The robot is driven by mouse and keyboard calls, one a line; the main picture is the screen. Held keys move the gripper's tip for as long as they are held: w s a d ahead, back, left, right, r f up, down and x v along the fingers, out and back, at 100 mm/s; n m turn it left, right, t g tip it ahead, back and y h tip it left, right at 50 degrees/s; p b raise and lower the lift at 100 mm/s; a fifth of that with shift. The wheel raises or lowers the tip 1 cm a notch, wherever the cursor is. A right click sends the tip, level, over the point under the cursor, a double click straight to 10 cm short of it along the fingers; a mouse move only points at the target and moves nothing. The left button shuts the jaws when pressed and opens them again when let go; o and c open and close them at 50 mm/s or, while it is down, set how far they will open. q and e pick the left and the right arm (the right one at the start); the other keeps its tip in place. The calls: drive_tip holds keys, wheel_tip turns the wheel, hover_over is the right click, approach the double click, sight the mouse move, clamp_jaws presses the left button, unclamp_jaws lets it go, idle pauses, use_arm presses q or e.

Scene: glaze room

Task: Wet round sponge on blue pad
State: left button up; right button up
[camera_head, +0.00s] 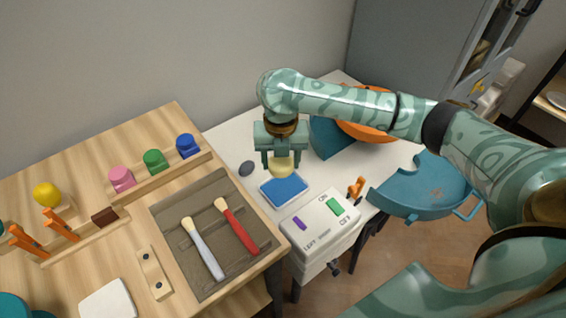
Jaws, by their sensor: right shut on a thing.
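The blue pad (284,191) lies flat on the white table, beyond the white switch box. My right gripper (281,165) points down above the pad's far edge. It is shut on the round sponge (282,168), a pale yellow disc. The sponge is at or just above the pad; I cannot tell whether they touch. The gripper's fingers hide part of the sponge. My left gripper is not clearly in view.
A white box (320,222) with purple and green switches stands close in front of the pad. A grey stone (246,169) lies left of the pad. An orange clip (356,187) stands right. The wooden table (110,240) at left holds brushes (236,226) in a tray and coloured knobs.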

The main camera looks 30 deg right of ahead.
drive_tip(key=f+n, duration=0.1)
drive_tip(key=n, duration=0.1)
drive_tip(key=w+d+f+n, duration=0.1)
drive_tip(key=n, duration=0.1)
drive_tip(key=f+n, duration=0.1)
drive_tip(key=n, duration=0.1)
drive_tip(key=shift+w+d+f+n, duration=0.15)
drive_tip(key=shift+d+f+n, duration=0.15)
drive_tip(key=shift+f+b, duration=0.2)
drive_tip(key=shift+b, duration=0.15)
drive_tip(key=b, duration=0.5)
hover_over(284, 187)
wheel_tip(284, 187, down, 5)
drive_tip(key=shift+r, duration=0.1)
use_arm(q)
wheel_tip(284, 187, down, 6)
drive_tip(key=s+b, duration=0.1)
drive_tip(key=s, duration=0.2)
drive_tip(key=shift+a+g, duration=0.25)
drive_tip(key=shift+g, duration=0.05)
use_arm(e)
drive_tip(key=shift+f, duration=0.45)
use_arm(q)
drive_tip(key=shift+w+f, duration=0.1)
drive_tip(key=shift+f, duration=0.15)
use_arm(e)
drive_tip(key=shift+f, duration=0.45)
